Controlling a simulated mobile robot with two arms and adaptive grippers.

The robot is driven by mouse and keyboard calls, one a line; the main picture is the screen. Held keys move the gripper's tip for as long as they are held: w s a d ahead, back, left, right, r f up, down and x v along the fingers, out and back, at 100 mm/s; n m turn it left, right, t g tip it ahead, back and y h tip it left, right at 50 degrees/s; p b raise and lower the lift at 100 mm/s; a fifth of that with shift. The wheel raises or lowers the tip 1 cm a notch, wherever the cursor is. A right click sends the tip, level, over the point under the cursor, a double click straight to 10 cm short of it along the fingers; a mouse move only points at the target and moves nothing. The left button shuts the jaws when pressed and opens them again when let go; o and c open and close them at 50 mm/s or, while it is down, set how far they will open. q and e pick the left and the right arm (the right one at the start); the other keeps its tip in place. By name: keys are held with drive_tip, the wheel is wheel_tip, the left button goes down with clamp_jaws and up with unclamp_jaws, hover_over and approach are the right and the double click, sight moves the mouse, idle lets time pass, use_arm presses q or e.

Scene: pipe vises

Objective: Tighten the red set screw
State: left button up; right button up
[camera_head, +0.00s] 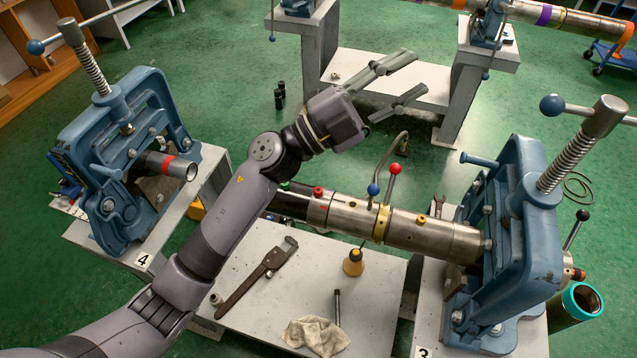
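A steel pipe tool (432,234) lies across the bench, its right end in a blue vise (530,230). A small red screw head (318,192) stands on top of its left part, near my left arm. My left gripper (418,73) is above and beyond the pipe tool, pointing to the upper right. Its two fingers are apart with nothing between them. It is up and to the right of the red screw, not touching it. My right gripper is not in view.
A red-knobbed lever (395,170) and a blue-knobbed lever (374,190) rise from the tool. Another blue vise (125,150) stands at left. A pipe wrench (258,276), an oil can (353,263) and a rag (316,337) lie on the low table (375,300).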

use_arm(q)
drive_tip(key=s+d+f+m+g+y, duration=0.3)
drive_tip(key=s+d+m+g, duration=0.25)
drive_tip(key=m+g, duration=0.3)
drive_tip(key=t+y, duration=0.1)
drive_tip(key=y, duration=1.8)
approach(318, 190)
wheel_tip(318, 190, down, 7)
drive_tip(key=p, duration=0.6)
drive_tip(key=shift+s+d+f, duration=0.1)
drive_tip(key=shift+s+f, duration=0.1)
drive_tip(key=shift+f, duration=0.55)
clamp_jaws()
